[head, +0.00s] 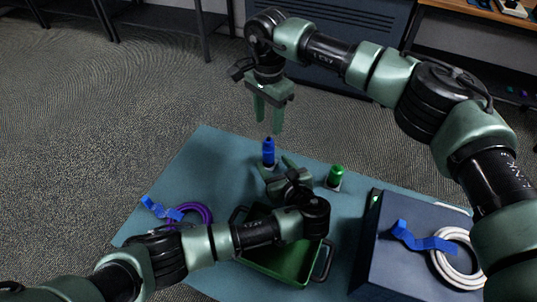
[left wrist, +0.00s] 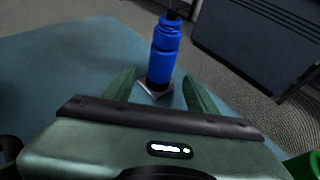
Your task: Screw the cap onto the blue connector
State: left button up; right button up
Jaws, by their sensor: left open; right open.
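The blue connector (head: 268,154) stands upright on a small grey base near the far edge of the teal table. Its narrower upper part, perhaps the cap, shows in the left wrist view (left wrist: 167,30) with a dark tip above it; I cannot tell whether this part is seated. My left gripper (head: 279,166) is open just in front of the connector. In the left wrist view, its fingers (left wrist: 159,80) appear on either side of the connector's lower body, with gaps visible. My right gripper (head: 269,127) is open and empty, pointing down just above the connector.
A green connector (head: 336,175) stands to the right on its own base. A green tray (head: 262,284) lies below my left forearm. A purple cable (head: 206,210) with blue strap is at left. A dark blue box (head: 385,275) at right carries a white cable (head: 444,270).

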aim_at(271, 161)
pick_arm(q)
jog(key=shift+x, duration=1.7)
grip_shut()
